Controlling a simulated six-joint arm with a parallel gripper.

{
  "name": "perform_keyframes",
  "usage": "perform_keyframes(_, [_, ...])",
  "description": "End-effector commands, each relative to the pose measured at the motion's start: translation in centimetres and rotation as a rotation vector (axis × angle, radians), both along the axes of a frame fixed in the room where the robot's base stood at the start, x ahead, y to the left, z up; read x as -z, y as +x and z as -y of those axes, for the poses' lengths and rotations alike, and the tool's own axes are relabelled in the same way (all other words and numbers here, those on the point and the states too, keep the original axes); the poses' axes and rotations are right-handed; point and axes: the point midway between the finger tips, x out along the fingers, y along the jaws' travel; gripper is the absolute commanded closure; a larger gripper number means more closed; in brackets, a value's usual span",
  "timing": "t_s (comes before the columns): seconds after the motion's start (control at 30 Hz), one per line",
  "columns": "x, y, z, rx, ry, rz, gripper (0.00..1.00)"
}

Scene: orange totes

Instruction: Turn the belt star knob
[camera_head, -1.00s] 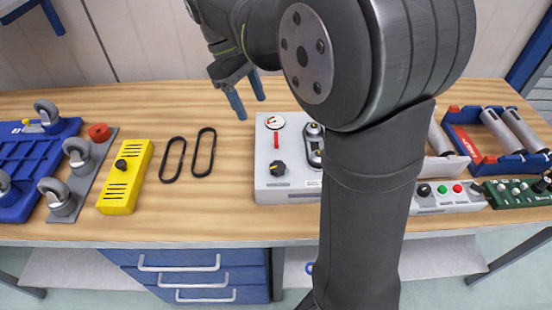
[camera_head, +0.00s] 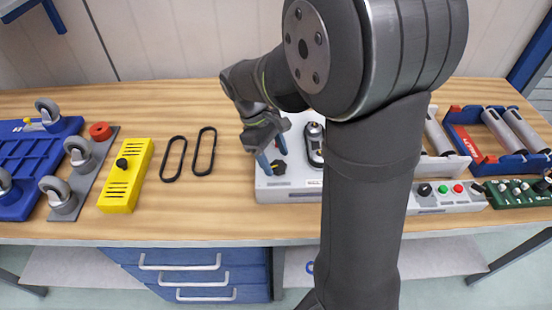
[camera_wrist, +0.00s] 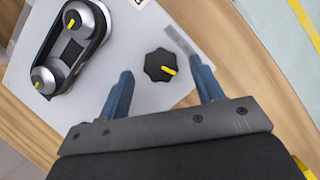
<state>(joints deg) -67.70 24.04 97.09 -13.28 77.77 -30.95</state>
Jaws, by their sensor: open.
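The black star knob (camera_head: 279,167) with a yellow pointer mark sits on the front left of a light grey box (camera_head: 290,189). In the wrist view the knob (camera_wrist: 160,66) lies beyond and between my gripper's two blue fingers, apart from both. My gripper (camera_head: 272,160) is open and empty, close above the knob in the head view. A black belt runs around two metal pulleys (camera_wrist: 77,24) on the same box, left of the knob in the wrist view. My arm hides part of the box in the head view.
Two black belts (camera_head: 173,158) lie on the wooden bench (camera_head: 228,215) left of the box. A yellow slotted block (camera_head: 125,178) stands farther left, beside a grey plate with casters. A control box with coloured buttons (camera_head: 445,198) stands to the right. Bench between belts and box is clear.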

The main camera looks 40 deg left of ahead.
Motion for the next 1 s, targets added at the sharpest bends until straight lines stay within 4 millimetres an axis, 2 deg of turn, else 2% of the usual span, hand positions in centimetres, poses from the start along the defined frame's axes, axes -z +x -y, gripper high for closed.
perform_keyframes(0.17, [1.16,0.10,0.48,0.000,0.000,0.000,0.39])
perform_keyframes(0.43, [1.31,0.13,0.51,0.000,0.001,0.001,0.39])
perform_keyframes(0.47, [1.31,0.13,0.51,0.000,0.001,0.001,0.41])
perform_keyframes(0.6, [1.30,0.13,0.51,0.000,0.001,0.001,0.69])
perform_keyframes(0.7, [1.29,0.13,0.51,0.000,0.001,0.001,0.84])
perform_keyframes(1.0, [1.27,0.18,0.51,0.035,0.000,0.001,0.84])
